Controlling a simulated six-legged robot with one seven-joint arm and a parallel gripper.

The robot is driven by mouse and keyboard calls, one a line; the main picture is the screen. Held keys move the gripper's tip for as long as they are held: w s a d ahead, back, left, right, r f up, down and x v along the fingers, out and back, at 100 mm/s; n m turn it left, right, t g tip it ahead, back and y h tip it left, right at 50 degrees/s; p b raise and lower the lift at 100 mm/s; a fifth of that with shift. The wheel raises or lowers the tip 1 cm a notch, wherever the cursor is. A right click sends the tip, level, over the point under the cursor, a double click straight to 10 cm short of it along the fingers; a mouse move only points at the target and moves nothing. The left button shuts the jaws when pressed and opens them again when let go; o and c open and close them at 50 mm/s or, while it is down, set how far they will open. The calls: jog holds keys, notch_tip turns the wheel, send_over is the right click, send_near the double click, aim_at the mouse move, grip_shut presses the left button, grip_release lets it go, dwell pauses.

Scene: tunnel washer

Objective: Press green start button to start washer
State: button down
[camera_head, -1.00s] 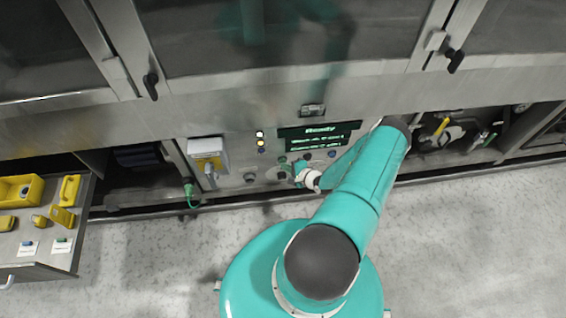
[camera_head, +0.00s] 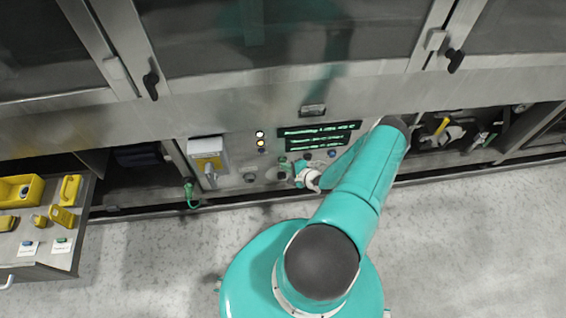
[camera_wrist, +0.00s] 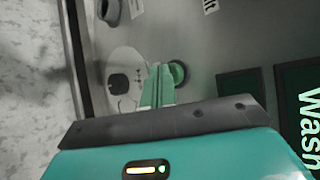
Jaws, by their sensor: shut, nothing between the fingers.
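The green start button (camera_wrist: 179,73) is a round button on the washer's metal panel. In the wrist view it shows just beside and partly behind the tips of my gripper (camera_wrist: 158,80). My gripper's green fingers are shut together with nothing between them. The tips are at or very near the button; I cannot tell whether they touch it. In the head view my gripper (camera_head: 298,170) is at the control panel below the display, partly hidden by my arm. The display (camera_head: 318,137) shows several lines of green text, and "Wash" reads in the wrist view.
A grey-and-yellow switch box (camera_head: 208,160) is left of the panel. Indicator lights (camera_head: 260,142) sit left of the display. An open drawer (camera_head: 50,245) with yellow items stands at the left. Open bays lie to both sides; the floor in front is clear.

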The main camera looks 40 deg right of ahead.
jog(key=shift+s+a, duration=0.35)
jog(key=shift+s, duration=0.15)
jog(key=shift+s, duration=0.1)
jog(key=s+a, duration=0.1)
jog(key=s, duration=0.1)
jog(key=s+a, duration=0.1)
jog(key=s, duration=0.1)
jog(key=shift+a, duration=0.4)
dwell(0.8)
